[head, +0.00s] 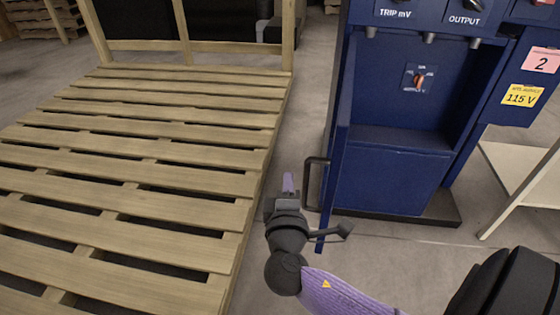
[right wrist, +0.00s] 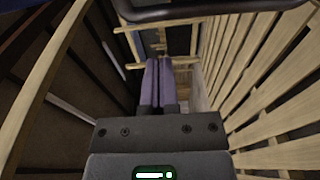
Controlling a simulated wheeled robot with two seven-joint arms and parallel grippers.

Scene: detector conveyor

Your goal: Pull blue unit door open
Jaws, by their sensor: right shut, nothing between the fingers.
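The blue unit (head: 395,178) stands at the right in the head view, with its inside in plain sight. Its blue door (head: 340,150) stands open at the unit's left side, seen almost edge-on and jutting toward me. A black bar handle (head: 309,185) is on the door's left face. My right gripper (head: 288,183) is just left of the handle, over the gap beside the pallet, and appears apart from it. Its purple fingers are closed together with nothing between them, as the right wrist view (right wrist: 157,75) also shows. My left gripper is not in view.
A large wooden pallet (head: 130,185) fills the left, close to my right gripper. A white-topped table (head: 520,175) stands at the right. A strip of bare floor lies between pallet and unit.

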